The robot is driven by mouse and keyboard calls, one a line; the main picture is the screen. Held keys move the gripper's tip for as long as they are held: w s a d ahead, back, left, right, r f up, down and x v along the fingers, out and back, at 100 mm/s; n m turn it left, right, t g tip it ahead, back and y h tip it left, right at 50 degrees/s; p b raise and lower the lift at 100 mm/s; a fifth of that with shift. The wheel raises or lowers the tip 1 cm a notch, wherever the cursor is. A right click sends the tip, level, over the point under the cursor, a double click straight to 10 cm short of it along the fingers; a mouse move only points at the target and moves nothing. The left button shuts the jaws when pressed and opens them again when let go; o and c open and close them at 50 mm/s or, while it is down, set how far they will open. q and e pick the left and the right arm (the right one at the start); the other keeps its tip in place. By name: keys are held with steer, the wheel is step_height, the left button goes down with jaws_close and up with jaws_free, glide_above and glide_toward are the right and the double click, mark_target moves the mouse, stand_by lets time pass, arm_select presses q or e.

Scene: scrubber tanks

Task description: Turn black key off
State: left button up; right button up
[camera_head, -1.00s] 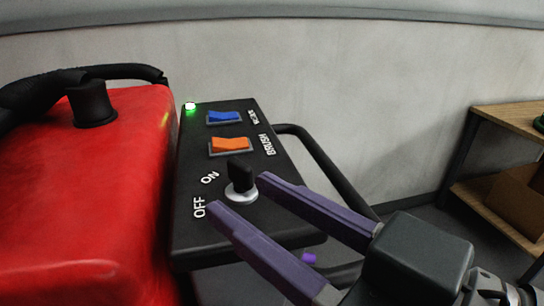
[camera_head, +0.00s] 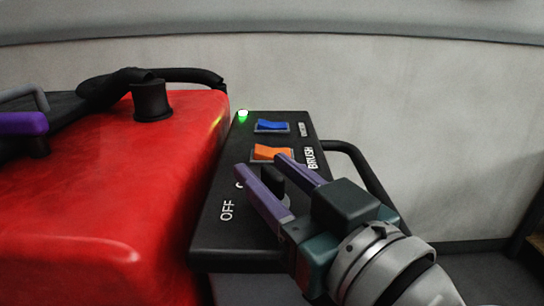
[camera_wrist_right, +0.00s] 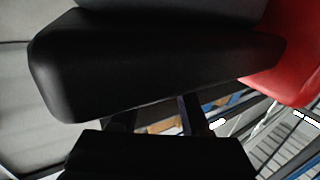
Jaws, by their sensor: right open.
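The black key (camera_head: 272,179) stands on a round silver base on the black control panel (camera_head: 222,243), beside the OFF label (camera_head: 227,211). The ON label is mostly hidden by a finger. My right gripper (camera_head: 262,165) is open, its purple fingers reaching over the panel on either side of the key in the head view. I cannot tell whether either finger touches the key. The right wrist view shows the dark panel housing (camera_wrist_right: 150,60) up close, but not the key.
A blue switch (camera_head: 272,126), an orange switch (camera_head: 271,152) and a lit green lamp (camera_head: 243,113) sit farther up the panel. The red tank (camera_head: 110,200) with a black cap (camera_head: 151,101) is left of it. A black bar (camera_head: 362,170) curves along the right side.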

steer(key=shift+c, duration=0.3)
jaws_close()
stand_by(0.3)
